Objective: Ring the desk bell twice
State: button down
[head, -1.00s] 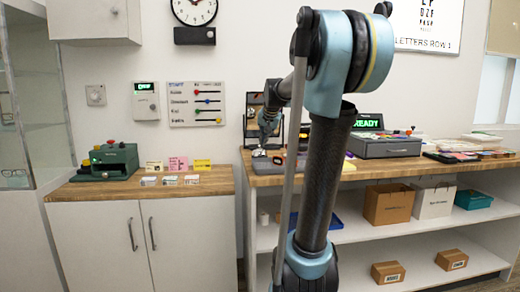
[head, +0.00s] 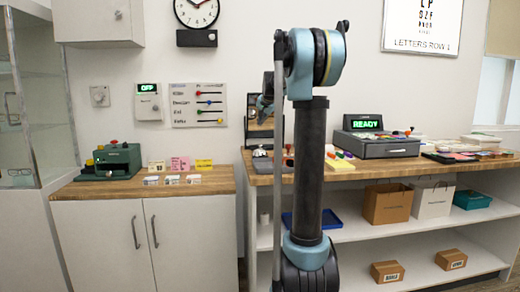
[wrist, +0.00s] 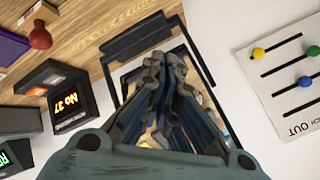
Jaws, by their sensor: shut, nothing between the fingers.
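A small silver dome, which looks like the desk bell (head: 262,164), sits on the wooden counter (head: 350,174) near its left end. It is small and partly beside my arm in the head view, and I cannot make it out in the wrist view. My gripper (head: 264,112) is raised above the counter, apart from the bell, in front of a dark framed stand. My arm partly hides it. In the wrist view my gripper (wrist: 160,72) has its fingers together, with nothing visible between them.
The dark framed stand (wrist: 110,45) is close behind my fingers in the wrist view. A display reading No 37 (wrist: 66,101) and a red knob (wrist: 40,37) are to the left. A dark case with a READY display (head: 376,147) stands further right on the counter.

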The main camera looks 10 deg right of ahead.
jog(key=shift+f, duration=0.15)
jog(key=shift+f, duration=4.3)
jog(key=shift+f, duration=0.75)
jog(key=shift+s+r, duration=0.1)
jog(key=shift+r, duration=0.75)
jog(key=shift+r, duration=2.55)
